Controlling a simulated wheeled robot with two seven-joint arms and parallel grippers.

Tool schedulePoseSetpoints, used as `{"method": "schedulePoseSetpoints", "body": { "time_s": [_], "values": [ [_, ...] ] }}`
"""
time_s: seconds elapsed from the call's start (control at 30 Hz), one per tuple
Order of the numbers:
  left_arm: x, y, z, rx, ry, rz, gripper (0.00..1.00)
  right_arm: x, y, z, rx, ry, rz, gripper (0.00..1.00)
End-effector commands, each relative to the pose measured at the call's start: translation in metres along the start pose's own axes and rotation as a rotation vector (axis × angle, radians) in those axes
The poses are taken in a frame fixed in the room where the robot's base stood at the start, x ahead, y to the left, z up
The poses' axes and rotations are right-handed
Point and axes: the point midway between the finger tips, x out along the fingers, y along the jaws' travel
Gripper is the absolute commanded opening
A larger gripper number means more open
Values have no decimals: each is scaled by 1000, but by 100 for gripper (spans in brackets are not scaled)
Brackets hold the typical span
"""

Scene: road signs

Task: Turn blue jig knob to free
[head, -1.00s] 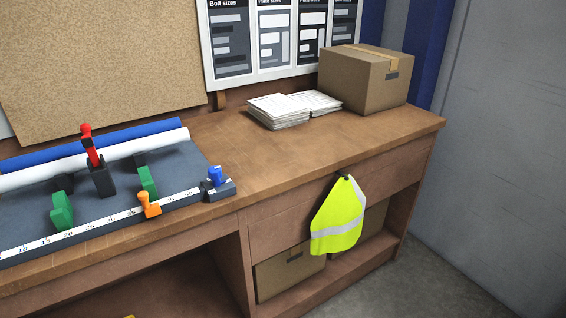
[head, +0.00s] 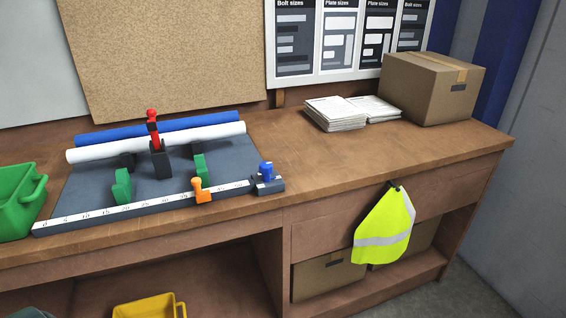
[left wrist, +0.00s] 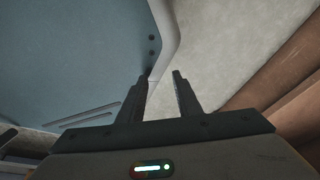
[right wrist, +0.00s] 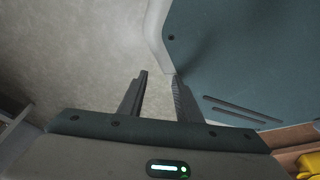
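The blue jig knob (head: 266,171) stands upright on a dark block at the right end of the jig's white ruled scale (head: 150,205) in the head view. The jig's dark grey board (head: 90,190) lies on the workbench. Neither gripper shows in the head view. In the left wrist view my left gripper (left wrist: 160,76) has its two fingers apart with nothing between them. In the right wrist view my right gripper (right wrist: 158,74) also has its fingers apart and empty. Both wrist views show floor and my own base, with no jig.
On the jig are a red-handled clamp (head: 154,130), an orange stop (head: 201,190), green blocks (head: 122,187) and blue and white rolls (head: 100,151). A green bin (head: 18,205) stands at left. Papers (head: 335,114) and a cardboard box (head: 432,90) stand at right. A yellow vest (head: 383,230) hangs in front.

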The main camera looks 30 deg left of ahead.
Motion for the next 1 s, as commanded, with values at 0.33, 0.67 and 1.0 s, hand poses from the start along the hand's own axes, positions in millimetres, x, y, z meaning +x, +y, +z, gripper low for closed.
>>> {"method": "schedulePoseSetpoints", "body": {
  "time_s": [0.33,0.67,1.0],
  "values": [
    [-2,-7,-16,-4,20,-8,47,-4,-2,15,2,-20,-2,55],
    [-52,-83,-120,-47,155,-100,47,-25,1,20,1,-48,1,55],
    [-218,-198,-310,-136,461,-270,47,-62,6,38,2,-114,6,55]
  ]
}}
